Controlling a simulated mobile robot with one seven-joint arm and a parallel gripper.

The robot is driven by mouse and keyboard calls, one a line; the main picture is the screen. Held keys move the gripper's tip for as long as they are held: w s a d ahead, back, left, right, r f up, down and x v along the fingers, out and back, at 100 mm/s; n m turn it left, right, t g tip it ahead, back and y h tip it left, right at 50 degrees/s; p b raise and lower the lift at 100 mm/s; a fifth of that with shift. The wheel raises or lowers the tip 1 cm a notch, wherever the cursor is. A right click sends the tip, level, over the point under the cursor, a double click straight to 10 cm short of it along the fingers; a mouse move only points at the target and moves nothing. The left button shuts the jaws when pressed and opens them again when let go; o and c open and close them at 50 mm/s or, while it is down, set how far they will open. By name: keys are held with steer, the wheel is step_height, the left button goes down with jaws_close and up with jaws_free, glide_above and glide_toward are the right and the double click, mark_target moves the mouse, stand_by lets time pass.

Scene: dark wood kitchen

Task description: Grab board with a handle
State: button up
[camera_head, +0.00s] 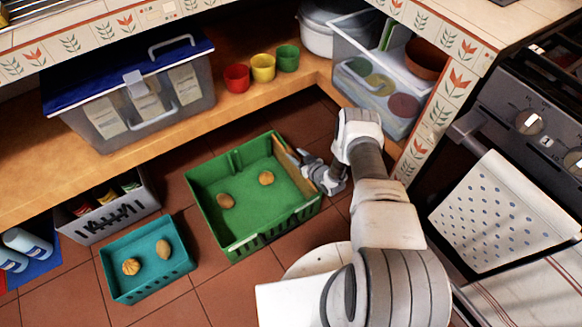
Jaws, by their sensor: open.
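A wooden board (291,170) stands on edge along the right inner wall of the green crate (237,243). I cannot make out its handle from here. My gripper (302,157) is open at the crate's right side, with its fingers close beside the board's upper part. I cannot tell whether a finger touches the board. My wrist and arm come from the lower right and cover the floor right of the crate.
A teal basket (150,287) with two shell-like items and a grey box (107,213) stand to the left. A shelf above holds a blue-lidded bin (130,95) and several cups. An oven (530,125) stands right.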

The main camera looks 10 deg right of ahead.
jaws_close()
stand_by(1.4)
